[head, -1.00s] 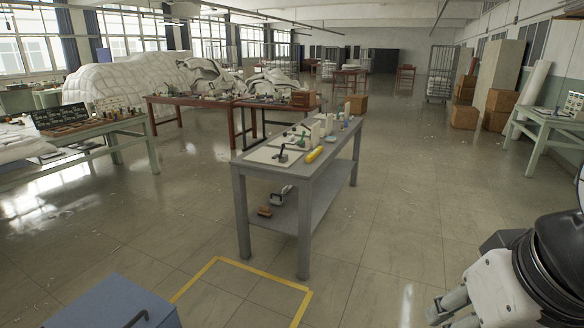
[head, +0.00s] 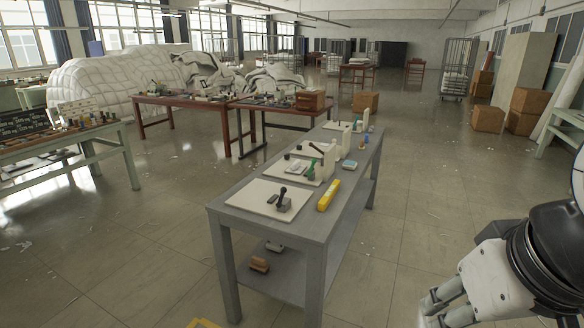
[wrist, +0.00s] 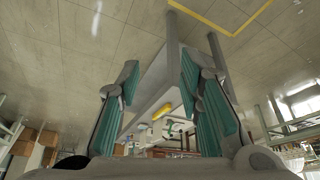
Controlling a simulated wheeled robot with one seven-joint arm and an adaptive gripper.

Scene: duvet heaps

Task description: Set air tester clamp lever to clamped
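A grey workbench (head: 228,203) stands ahead of me with a row of small fixtures on it. On its near white plate (head: 254,199) stands a dark clamp lever (head: 282,194), roughly upright. Behind it, a second plate (head: 290,168) carries a green-and-dark fixture (head: 311,171). I cannot tell which one is the air tester or how its lever is set. My gripper (head: 432,305) is low at the right, well apart from the bench. In the wrist view my gripper (wrist: 158,82) is open, with nothing between its teal pads; the bench (wrist: 158,78) shows beyond, upside down.
A yellow object (head: 328,195) lies at the bench's right edge. A lower shelf (head: 287,266) holds small items. A green table (head: 110,130) stands left, red-brown tables (head: 187,101) behind, cardboard boxes (head: 487,119) at the back right. The floor right of the bench is clear.

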